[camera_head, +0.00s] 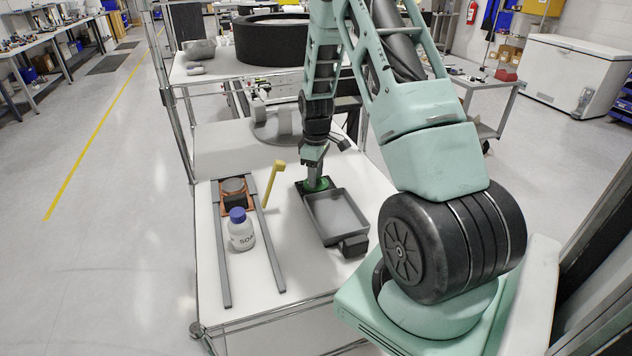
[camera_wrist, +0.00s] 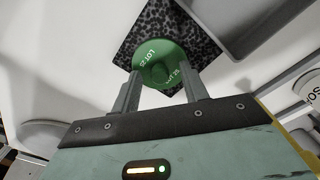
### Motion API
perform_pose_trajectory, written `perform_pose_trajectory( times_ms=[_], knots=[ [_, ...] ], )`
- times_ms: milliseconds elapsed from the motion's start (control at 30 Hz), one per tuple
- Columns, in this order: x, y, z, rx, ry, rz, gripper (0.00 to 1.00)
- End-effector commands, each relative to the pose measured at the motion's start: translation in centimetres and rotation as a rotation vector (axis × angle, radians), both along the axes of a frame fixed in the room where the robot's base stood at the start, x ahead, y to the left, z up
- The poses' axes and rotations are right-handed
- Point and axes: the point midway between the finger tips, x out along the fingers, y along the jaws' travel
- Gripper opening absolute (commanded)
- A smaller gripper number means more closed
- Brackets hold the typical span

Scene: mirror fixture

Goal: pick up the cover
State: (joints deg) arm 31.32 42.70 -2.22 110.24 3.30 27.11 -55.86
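The cover appears to be a green round disc (camera_head: 317,184) with a raised knob in its middle. It also shows in the wrist view (camera_wrist: 150,56), with white lettering that includes "LOT". It lies on a black speckled pad (camera_wrist: 133,40) beside a grey tray. My gripper (camera_head: 313,168) points down over the disc. In the wrist view my gripper (camera_wrist: 158,78) is open, with one finger on each side of the knob, near the disc's lower edge. I cannot tell whether the fingers touch the disc.
The shallow grey tray (camera_head: 337,216) adjoins the pad, with a small black box (camera_head: 354,245) at its near corner.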

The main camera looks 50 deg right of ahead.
Motion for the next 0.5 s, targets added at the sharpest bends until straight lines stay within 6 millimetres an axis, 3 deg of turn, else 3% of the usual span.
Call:
perform_pose_trajectory(
  times_ms=[33,133,167,500],
  knots=[
    [0.0,0.0,0.01,0.0,0.0,0.0,0.31],
    [0.0,0.0,0.02,0.0,0.0,0.0,0.03],
    [0.01,0.0,0.02,0.0,0.0,0.0,0.0],
    [0.05,-0.01,0.33,-0.001,-0.001,0.0,0.0]
  ],
)
